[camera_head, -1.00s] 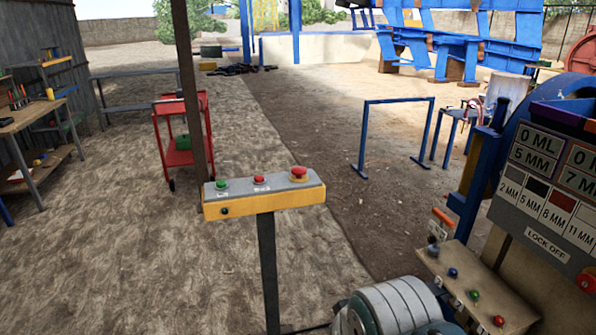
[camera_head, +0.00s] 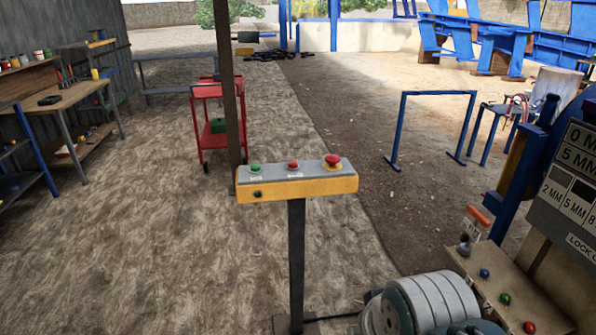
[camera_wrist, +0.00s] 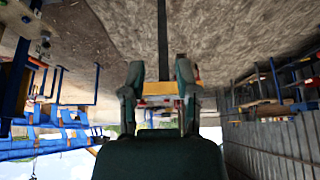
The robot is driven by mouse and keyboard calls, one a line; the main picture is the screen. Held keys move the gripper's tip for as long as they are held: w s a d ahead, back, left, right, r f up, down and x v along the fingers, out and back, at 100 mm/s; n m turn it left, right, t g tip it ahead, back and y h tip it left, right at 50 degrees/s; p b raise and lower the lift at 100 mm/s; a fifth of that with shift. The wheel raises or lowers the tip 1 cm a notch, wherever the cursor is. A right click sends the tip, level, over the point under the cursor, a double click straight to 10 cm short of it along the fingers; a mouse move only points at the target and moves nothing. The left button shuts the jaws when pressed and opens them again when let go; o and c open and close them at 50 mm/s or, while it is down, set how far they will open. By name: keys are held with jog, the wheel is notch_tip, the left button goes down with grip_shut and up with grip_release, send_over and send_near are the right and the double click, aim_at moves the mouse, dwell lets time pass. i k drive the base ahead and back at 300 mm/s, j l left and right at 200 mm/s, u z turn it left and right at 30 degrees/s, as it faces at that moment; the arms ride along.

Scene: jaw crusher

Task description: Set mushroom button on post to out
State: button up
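The red mushroom button (camera_head: 333,160) sits on a yellow base at the right end of the post's control box (camera_head: 297,188). The box has a grey top and a yellow front, on a dark upright post (camera_head: 297,255). A green button (camera_head: 255,168) and a smaller red button (camera_head: 293,166) are beside it. Whether the mushroom is in or out is too small to tell. My gripper (camera_wrist: 159,72) is open in the wrist view, which appears upside down. The yellow box front (camera_wrist: 160,88) shows between its fingers, apparently beyond them. My gripper is not visible in the head view.
A grey ribbed cylinder (camera_head: 430,303) and a panel with coloured knobs (camera_head: 510,295) stand at the lower right. A red trolley (camera_head: 213,120) and dark pole are behind the box. A blue frame (camera_head: 435,130) stands behind right. Ground left of the post is clear.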

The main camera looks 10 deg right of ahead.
aim_at(333, 159)
jog(key=i+j, duration=0.15)
jog(key=i, duration=0.4)
jog(key=i+j, duration=0.2)
jog(key=i, duration=0.35)
jog(key=l+z, duration=0.05)
